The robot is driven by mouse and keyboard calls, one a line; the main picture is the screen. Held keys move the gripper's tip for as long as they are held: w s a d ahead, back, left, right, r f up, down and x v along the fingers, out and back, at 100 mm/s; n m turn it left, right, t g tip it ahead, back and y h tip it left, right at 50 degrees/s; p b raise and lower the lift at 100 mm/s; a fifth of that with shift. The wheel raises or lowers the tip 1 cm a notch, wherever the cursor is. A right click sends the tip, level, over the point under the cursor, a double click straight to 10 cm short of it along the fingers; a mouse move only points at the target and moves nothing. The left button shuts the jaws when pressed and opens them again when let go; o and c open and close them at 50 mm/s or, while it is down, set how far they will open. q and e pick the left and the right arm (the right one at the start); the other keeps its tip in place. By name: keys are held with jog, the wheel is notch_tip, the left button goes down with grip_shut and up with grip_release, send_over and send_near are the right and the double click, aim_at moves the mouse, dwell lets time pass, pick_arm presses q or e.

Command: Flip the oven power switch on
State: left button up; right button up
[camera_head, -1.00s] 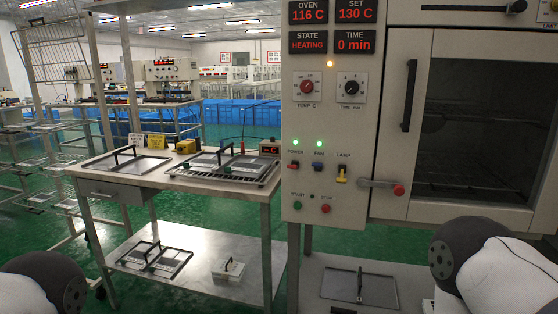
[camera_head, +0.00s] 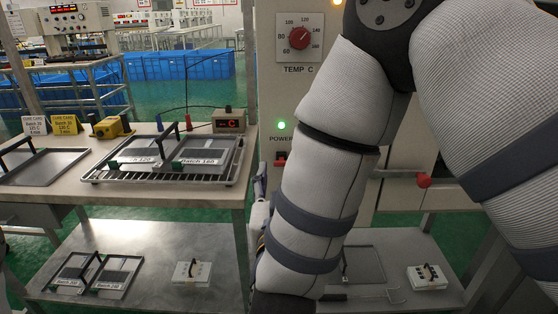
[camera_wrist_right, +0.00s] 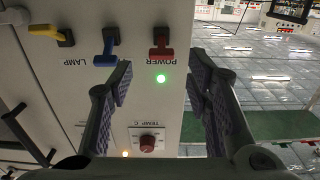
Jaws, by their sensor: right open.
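The red power switch (camera_head: 281,158) sits on the oven's control panel, under a lit green lamp (camera_head: 281,125). It also shows in the right wrist view (camera_wrist_right: 161,42), upside down, with the POWER label and lit lamp beside it. My right gripper (camera_wrist_right: 160,78) is open and empty; its two fingers frame the switch from either side in that view, but contact cannot be told. In the head view my right forearm covers much of the panel and most of the gripper. My left gripper is out of view.
A blue switch (camera_wrist_right: 109,42) and the yellow lamp switch (camera_wrist_right: 48,34) stand beside the power switch. The red temperature knob (camera_head: 299,38) is above. A table (camera_head: 215,202) with trays stands left of the oven panel.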

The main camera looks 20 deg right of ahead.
aim_at(281, 165)
jog(key=x, duration=0.6)
jog(key=shift+w+f, duration=0.1)
jog(key=shift+a, duration=0.1)
grip_shut()
jog(key=shift+w+r+g, duration=0.1)
jog(key=shift+r+g, duration=0.3)
jog(key=shift+g, duration=0.2)
jog(key=shift+w+r+g+y, duration=0.15)
jog(key=shift+g+y, duration=0.35)
jog(key=shift+g, duration=0.5)
grip_release()
